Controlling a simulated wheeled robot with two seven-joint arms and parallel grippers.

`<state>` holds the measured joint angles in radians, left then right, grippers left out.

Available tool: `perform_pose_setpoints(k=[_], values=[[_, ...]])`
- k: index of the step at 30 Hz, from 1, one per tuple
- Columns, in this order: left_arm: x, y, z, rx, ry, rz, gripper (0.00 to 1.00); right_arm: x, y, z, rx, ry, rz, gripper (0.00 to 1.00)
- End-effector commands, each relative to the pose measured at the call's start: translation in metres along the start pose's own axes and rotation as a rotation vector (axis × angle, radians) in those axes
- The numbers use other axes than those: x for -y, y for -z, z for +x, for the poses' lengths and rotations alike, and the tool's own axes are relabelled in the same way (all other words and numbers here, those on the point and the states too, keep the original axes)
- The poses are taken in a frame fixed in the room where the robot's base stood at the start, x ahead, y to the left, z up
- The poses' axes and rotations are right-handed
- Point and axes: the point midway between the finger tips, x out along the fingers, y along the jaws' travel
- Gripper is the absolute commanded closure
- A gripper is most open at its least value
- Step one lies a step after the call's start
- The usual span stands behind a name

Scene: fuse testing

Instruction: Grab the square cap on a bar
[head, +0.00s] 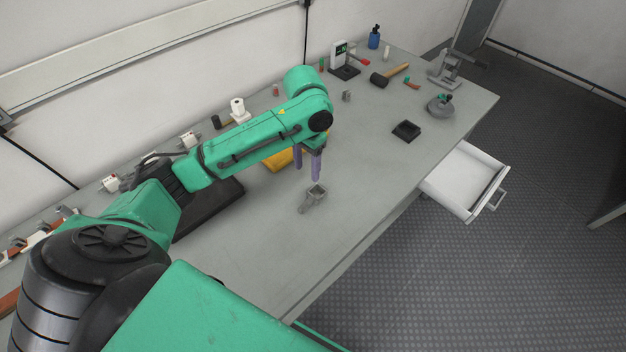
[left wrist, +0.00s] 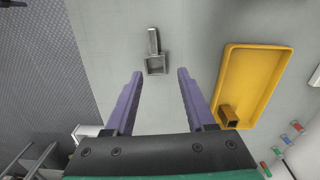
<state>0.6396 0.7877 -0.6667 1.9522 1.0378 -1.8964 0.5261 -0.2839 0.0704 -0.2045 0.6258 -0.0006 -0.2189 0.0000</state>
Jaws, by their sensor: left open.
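The square cap on a bar (head: 313,198) is a grey metal piece lying on the grey workbench (head: 268,237). Its open square end faces up and its short bar points toward the lower left in the head view. In the left wrist view the cap (left wrist: 156,66) lies ahead of the fingertips, close to the line midway between them, with its bar pointing away. My left gripper (head: 307,170) has purple fingers, is open and empty, and hangs above the bench just behind the cap. The fingers (left wrist: 160,73) stand wide apart in the wrist view. My right gripper is not in view.
A yellow tray (left wrist: 262,62) holding a brass-coloured square tube (left wrist: 228,115) lies beside the left gripper. A white drawer (head: 463,178) stands open at the right edge.

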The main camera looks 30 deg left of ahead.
Motion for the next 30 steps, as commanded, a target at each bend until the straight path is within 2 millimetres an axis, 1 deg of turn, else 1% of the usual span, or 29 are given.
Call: perform_pose_setpoints(k=[3, 6, 9, 11, 14, 16, 18, 21, 25, 26, 27, 30], values=[[-0.001, -0.002, 0.031, 0.007, 0.000, 0.000, 0.45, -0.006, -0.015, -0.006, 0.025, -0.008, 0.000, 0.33], [-0.001, -0.001, 0.055, 0.004, 0.000, 0.000, 0.45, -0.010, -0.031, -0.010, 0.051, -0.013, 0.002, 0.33], [-0.001, 0.000, 0.070, 0.002, -0.001, 0.000, 0.45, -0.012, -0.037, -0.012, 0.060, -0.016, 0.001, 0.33], [-0.001, 0.001, 0.076, 0.001, 0.000, 0.000, 0.45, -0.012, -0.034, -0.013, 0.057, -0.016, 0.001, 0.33], [-0.002, 0.004, 0.093, 0.003, 0.000, 0.000, 0.45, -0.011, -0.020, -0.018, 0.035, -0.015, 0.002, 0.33], [-0.003, 0.005, 0.107, 0.004, 0.000, -0.001, 0.45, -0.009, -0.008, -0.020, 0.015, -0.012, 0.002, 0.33], [-0.003, 0.005, 0.119, 0.001, 0.001, 0.000, 0.45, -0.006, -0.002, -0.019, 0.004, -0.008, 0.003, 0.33], [-0.003, 0.005, 0.126, 0.000, 0.002, 0.002, 0.45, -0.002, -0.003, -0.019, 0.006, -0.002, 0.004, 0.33], [-0.003, 0.006, 0.126, -0.001, 0.001, 0.002, 0.45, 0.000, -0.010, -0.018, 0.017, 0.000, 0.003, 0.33], [-0.003, 0.005, 0.126, -0.001, 0.001, 0.002, 0.49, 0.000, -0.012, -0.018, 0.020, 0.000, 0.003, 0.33], [-0.003, 0.006, 0.126, -0.001, 0.001, 0.001, 0.64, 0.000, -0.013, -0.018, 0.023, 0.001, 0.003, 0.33], [-0.003, 0.006, 0.126, -0.001, 0.001, 0.001, 1.00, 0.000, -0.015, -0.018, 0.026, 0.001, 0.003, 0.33]])
